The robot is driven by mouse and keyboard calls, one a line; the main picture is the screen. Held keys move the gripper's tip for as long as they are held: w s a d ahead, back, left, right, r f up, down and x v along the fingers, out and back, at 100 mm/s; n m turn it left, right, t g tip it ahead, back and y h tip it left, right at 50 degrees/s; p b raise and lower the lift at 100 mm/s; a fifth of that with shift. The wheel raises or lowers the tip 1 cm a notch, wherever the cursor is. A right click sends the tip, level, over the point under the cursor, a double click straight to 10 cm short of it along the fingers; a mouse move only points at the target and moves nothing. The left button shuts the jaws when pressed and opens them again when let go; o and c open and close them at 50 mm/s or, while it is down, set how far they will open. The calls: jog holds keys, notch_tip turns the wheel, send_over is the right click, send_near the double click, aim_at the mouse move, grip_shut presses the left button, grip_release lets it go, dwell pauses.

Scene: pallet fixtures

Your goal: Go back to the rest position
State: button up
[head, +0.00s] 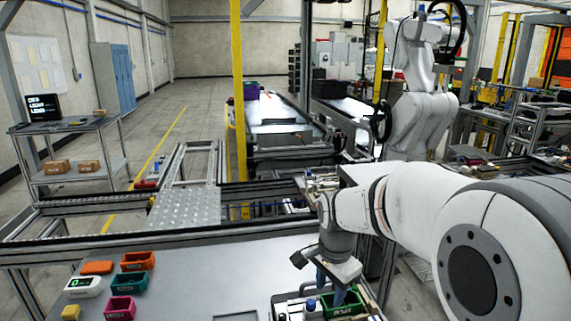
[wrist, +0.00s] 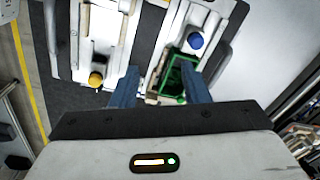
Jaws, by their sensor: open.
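My gripper (head: 338,288) points down at the bottom middle of the head view, over the pallet fixture (head: 284,298). In the wrist view my gripper (wrist: 159,88) has its two blue fingers spread wide apart, with nothing held between them. A green bin (wrist: 174,84) lies by the right finger, which overlaps it in the picture; I cannot tell if they touch. The green bin also shows in the head view (head: 346,311), partly hidden by the fingers. A blue knob (wrist: 196,41) and a yellow knob (wrist: 95,80) stand on the fixture.
The table's middle is clear. Conveyor rails (head: 110,238) run behind.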

jog(key=s+d+r+n+t, duration=0.1)
jog(key=s+d+n, duration=0.1)
jog(key=s+n, duration=0.3)
jog(key=s+d+r+n+t, duration=0.1)
jog(key=s+d+n, duration=0.2)
jog(key=s+n, duration=0.3)
jog(key=shift+s+r, duration=0.25)
jog(key=shift+s, duration=2.65)
jog(key=shift+d, duration=0.1)
